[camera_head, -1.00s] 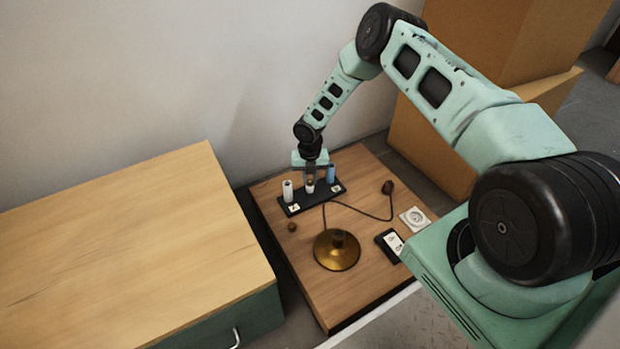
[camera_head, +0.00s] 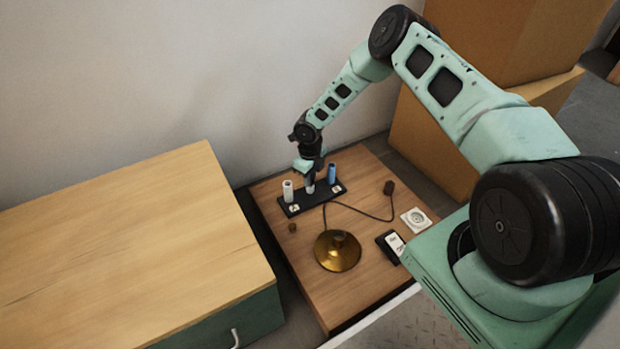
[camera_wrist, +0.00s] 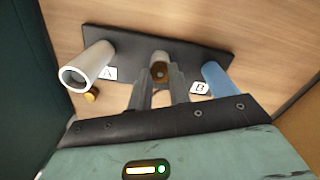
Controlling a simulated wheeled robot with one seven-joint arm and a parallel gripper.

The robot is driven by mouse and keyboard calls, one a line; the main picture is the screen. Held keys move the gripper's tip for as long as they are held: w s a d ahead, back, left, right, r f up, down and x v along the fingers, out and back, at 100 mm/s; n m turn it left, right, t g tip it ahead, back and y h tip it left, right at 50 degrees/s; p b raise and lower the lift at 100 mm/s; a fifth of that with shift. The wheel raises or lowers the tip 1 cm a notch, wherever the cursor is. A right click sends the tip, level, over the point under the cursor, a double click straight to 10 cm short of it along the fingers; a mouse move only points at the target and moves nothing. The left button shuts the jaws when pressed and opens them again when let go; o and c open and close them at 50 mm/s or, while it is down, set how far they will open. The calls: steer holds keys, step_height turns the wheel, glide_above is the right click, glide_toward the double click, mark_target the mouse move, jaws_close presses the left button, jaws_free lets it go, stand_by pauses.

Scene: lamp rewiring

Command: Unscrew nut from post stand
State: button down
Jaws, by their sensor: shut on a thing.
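The black post stand (camera_head: 312,199) lies on the low wooden table, with a white cylinder (camera_head: 288,190) at its left end and a blue cylinder (camera_head: 331,173) at its right end. Between them stands a middle post (camera_head: 310,188), mostly hidden under my gripper (camera_head: 309,179). In the wrist view the stand (camera_wrist: 125,42) carries labels A and B. A brass-brown nut (camera_wrist: 159,73) sits at the top of the middle post, between the fingertips of my gripper (camera_wrist: 159,84). The fingers are shut on the nut, pointing down over the post.
A brass lamp base (camera_head: 338,251) with a dark cord stands on the table (camera_head: 282,252). A small brass piece (camera_head: 292,228) lies left of it. A white socket plate (camera_head: 416,219) and a black device (camera_head: 391,245) are at the right. A wooden cabinet (camera_head: 130,240) stands left.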

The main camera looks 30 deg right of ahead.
steer(key=shift+n, duration=0.6)
steer(key=c, duration=1.2)
jaws_free()
steer(key=shift+c, duration=0.2)
